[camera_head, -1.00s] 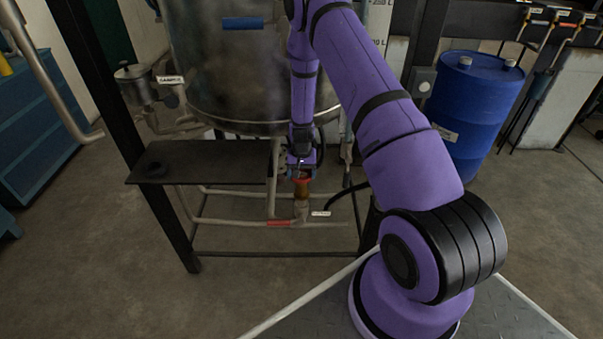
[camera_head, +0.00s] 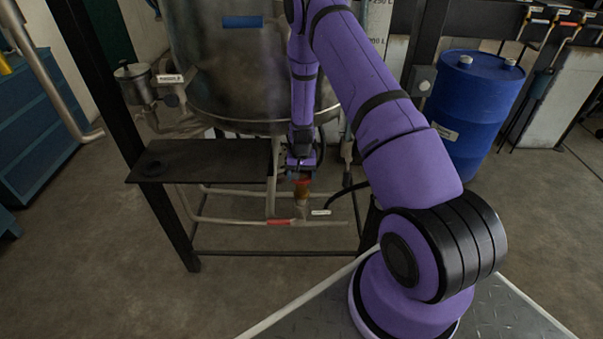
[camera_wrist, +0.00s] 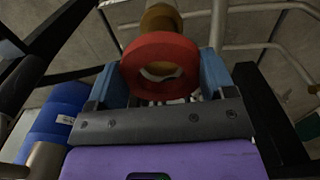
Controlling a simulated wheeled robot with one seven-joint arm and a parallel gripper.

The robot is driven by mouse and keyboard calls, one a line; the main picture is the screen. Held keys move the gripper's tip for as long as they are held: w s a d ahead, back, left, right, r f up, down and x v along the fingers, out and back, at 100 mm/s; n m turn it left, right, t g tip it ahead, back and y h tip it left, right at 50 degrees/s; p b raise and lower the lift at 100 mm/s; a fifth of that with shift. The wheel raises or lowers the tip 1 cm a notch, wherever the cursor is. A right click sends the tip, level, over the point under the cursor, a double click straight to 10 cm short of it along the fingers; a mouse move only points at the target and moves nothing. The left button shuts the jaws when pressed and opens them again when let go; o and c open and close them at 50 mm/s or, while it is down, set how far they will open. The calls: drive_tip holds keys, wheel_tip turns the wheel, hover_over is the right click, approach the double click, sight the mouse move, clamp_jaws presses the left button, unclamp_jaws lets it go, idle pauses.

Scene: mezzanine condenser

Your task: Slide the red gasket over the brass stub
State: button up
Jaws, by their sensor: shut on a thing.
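The red gasket (camera_wrist: 160,62), a thick ring, sits between the blue fingers of my gripper (camera_wrist: 162,72) in the wrist view. My gripper is shut on it. The brass stub (camera_wrist: 161,20) shows just beyond the ring, and some brass colour shows through the hole. I cannot tell whether the ring is around the stub's end or only in front of it. In the head view my gripper (camera_head: 301,166) is under the tank, with the small red gasket (camera_head: 302,181) just below it and the stub (camera_head: 302,192) right underneath, partly hidden.
The steel tank (camera_head: 235,75) stands directly behind my arm. A dark shelf (camera_head: 215,160) with a small black ring on it is left of my gripper. Pale pipes (camera_head: 240,222) run below. A blue drum (camera_head: 470,110) stands at the right.

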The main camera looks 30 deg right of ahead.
sight(301, 187)
drive_tip(key=shift+f, duration=3.45)
drive_tip(key=o, duration=0.9)
drive_tip(key=shift+c, duration=0.2)
wheel_tip(301, 187, up, 11)
drive_tip(key=shift+f, duration=0.15)
